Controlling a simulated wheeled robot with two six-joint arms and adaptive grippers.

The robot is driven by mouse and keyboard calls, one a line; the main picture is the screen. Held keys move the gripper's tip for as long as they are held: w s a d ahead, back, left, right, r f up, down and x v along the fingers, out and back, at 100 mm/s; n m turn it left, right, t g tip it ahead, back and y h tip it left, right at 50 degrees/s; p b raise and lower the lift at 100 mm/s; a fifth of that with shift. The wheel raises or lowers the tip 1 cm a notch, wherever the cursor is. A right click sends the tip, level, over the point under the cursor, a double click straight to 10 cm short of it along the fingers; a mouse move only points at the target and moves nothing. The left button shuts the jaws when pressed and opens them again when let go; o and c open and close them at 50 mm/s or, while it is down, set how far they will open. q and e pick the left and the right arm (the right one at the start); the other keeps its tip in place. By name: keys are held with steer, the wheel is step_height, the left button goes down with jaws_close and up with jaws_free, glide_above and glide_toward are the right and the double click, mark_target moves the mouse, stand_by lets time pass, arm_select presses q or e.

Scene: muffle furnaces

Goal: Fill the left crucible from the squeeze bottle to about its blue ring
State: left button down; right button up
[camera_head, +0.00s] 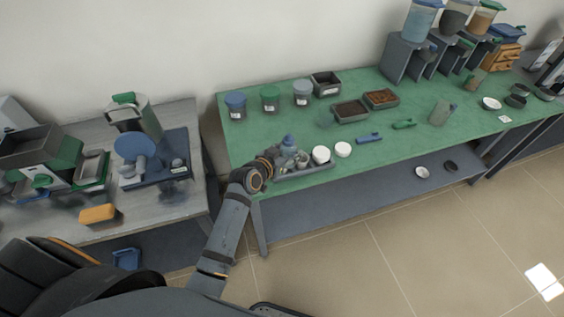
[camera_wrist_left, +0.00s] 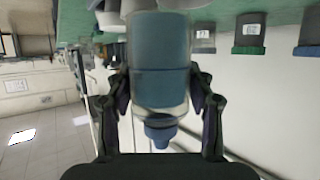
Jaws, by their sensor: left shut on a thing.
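The squeeze bottle (camera_wrist_left: 160,70) is clear with blue liquid inside and a blue cap; its cap (camera_head: 288,141) shows in the head view. My left gripper (camera_head: 279,160) is shut on it, with a finger on either side in the wrist view. The bottle is at the grey tray (camera_head: 306,172) by the front edge of the green table; I cannot tell whether it touches the tray. Two white round vessels, likely the crucibles, are just right of it: the left one (camera_head: 320,155) and the right one (camera_head: 343,149). Their insides and any blue ring are too small to see. My right gripper is out of view.
Lidded jars (camera_head: 270,98) and dark trays (camera_head: 350,111) stand farther back on the green table (camera_head: 235,140). A grey bench (camera_head: 190,205) with equipment is on the left, with a gap between.

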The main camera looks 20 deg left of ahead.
mark_target(287, 141)
arm_select(q)
steer(key=shift+r+p, duration=2.45)
steer(key=shift+r, duration=0.2)
steer(key=shift+f, duration=0.1)
